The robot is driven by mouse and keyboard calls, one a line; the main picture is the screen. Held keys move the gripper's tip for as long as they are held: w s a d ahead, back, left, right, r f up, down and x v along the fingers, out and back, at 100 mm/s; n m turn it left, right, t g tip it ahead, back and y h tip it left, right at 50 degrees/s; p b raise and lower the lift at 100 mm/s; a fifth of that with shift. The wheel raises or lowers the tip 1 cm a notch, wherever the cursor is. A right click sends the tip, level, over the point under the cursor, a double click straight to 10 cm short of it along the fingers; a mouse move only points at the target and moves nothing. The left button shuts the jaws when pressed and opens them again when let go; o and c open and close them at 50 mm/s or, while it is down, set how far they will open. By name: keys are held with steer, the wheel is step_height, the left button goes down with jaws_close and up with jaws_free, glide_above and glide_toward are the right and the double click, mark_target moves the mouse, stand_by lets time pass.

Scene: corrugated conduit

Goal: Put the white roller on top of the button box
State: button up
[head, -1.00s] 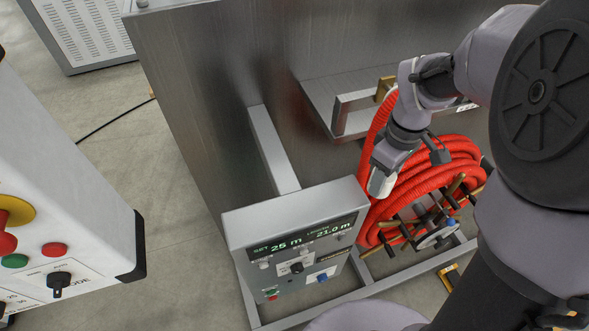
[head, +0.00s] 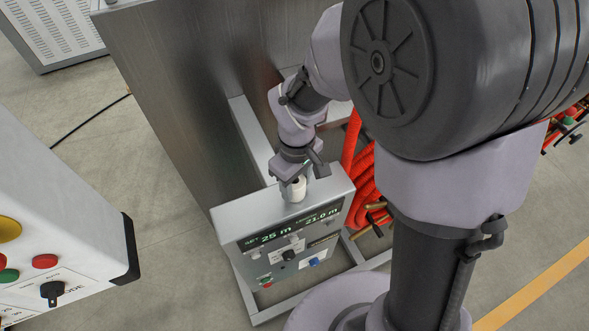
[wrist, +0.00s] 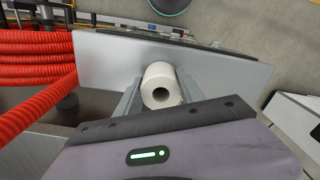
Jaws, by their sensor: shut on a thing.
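The white roller (head: 294,189) is a short white cylinder with a hole through its middle. In the wrist view the roller (wrist: 161,86) sits between the two fingers of my gripper (wrist: 153,95), which is shut on it. In the head view my gripper (head: 292,178) points down at the top of the button box (head: 245,213), a grey box with a display and buttons on its front. The roller is at the box's top face, right of its middle. I cannot tell whether it touches the top or hangs just above.
Coiled red corrugated conduit (head: 362,172) lies to the right, behind my arm. It shows at the left in the wrist view (wrist: 35,60). A metal panel (head: 170,100) stands behind the box. A white control cabinet (head: 60,210) with coloured buttons stands at the left.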

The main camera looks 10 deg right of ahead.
steer(key=shift+w, duration=0.15)
steer(key=shift+f, duration=0.15)
steer(key=o, duration=1.1)
steer(key=shift+s, duration=0.2)
steer(key=shift+c, duration=0.2)
steer(key=o, duration=0.4)
steer(key=shift+w, duration=0.1)
